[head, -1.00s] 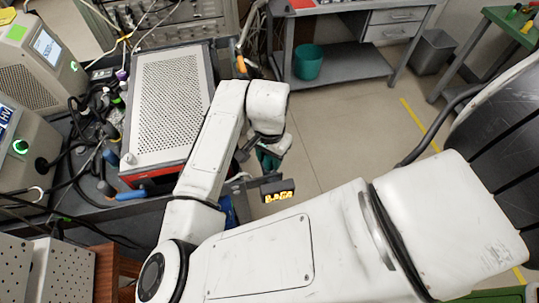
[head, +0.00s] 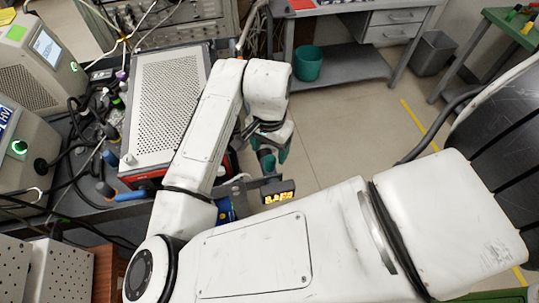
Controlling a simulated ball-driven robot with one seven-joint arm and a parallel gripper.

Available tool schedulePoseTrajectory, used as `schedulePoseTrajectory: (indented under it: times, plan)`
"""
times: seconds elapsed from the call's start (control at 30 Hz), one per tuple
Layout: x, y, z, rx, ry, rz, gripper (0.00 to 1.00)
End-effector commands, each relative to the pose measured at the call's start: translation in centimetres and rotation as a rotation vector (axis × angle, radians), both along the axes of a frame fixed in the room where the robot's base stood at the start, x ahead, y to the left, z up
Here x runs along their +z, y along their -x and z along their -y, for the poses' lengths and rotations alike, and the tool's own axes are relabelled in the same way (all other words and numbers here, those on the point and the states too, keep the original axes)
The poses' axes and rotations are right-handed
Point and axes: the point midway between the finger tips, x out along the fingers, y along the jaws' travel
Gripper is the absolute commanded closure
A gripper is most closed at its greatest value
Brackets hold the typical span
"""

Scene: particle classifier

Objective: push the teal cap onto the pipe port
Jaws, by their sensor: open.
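My gripper (head: 273,153) hangs below my white wrist, right of the perforated instrument box. It is open, small in the picture and partly hidden by my wrist. A small teal piece (head: 267,162), perhaps the teal cap, shows at the fingers, just above the dark display unit. I cannot tell whether anything touches the cap. The pipe port cannot be made out; my arm covers part of that area.
A dark unit with a yellow lit display (head: 278,193) stands just below the gripper. The perforated instrument box (head: 165,95) and tangled cables lie to the left. A teal bin (head: 307,62) sits on the shelf of the grey bench behind. The floor right of the gripper is clear.

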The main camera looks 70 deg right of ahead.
Motion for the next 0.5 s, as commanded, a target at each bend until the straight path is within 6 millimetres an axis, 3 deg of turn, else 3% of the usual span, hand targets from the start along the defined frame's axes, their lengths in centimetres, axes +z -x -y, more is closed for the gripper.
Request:
schedulePoseTrajectory:
  times: [0.2, 0.5]
  plan:
    - [3.9, 0.0, 0.0, -0.002, 0.001, 0.003, 0.31]
    - [6.0, 0.0, 0.0, -0.001, 0.000, 0.000, 0.31]
